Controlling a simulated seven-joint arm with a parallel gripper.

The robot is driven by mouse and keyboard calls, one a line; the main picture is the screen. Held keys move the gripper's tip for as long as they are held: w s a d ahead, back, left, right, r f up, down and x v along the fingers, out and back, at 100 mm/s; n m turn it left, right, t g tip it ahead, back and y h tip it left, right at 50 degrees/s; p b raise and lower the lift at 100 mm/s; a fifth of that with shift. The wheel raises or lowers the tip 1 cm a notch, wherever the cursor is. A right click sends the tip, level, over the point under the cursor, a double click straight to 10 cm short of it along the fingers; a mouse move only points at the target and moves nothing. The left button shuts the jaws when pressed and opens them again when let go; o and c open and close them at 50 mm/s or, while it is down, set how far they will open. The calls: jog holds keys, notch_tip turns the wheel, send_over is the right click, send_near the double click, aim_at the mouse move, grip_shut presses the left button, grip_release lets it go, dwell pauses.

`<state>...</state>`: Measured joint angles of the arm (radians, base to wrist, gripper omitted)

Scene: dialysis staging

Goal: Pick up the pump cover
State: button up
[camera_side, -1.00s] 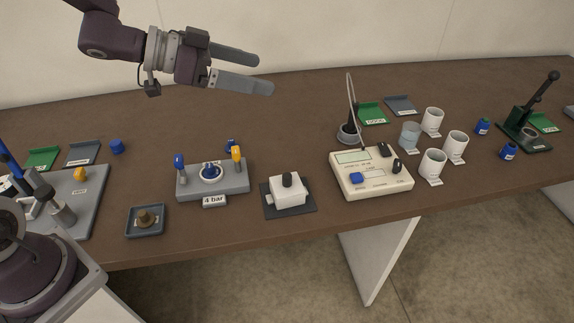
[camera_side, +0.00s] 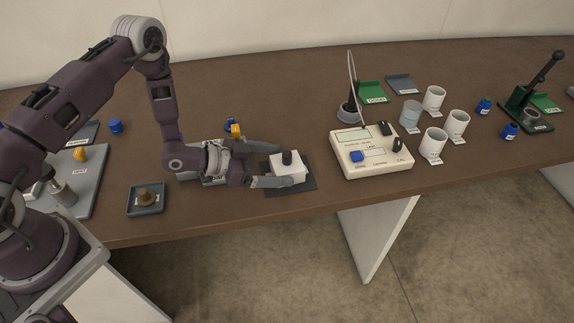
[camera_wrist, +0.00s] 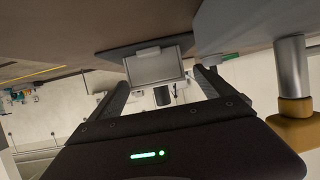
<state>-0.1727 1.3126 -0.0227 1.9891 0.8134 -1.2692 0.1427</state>
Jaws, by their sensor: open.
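The pump cover, seen as a white block with a black knob on top (camera_side: 289,174), sits on a dark mat (camera_side: 306,187) near the front edge of the table. My gripper (camera_side: 284,166) is low and level, with one finger behind the block and one in front of it. The jaws are open around it; I cannot tell whether either finger touches. In the wrist view the block (camera_wrist: 155,68) shows pale between the two dark fingers, with its knob (camera_wrist: 162,96) pointing down in the picture.
A grey block with yellow and blue valve handles (camera_side: 237,131) is partly hidden behind my wrist. A cream console (camera_side: 371,155) stands close to the right, with white cups (camera_side: 433,142) beyond.

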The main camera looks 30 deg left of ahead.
aim_at(280, 164)
jog(key=x, duration=0.3)
jog(key=shift+d, duration=0.15)
jog(key=c, duration=1.5)
jog(key=shift+r, duration=0.1)
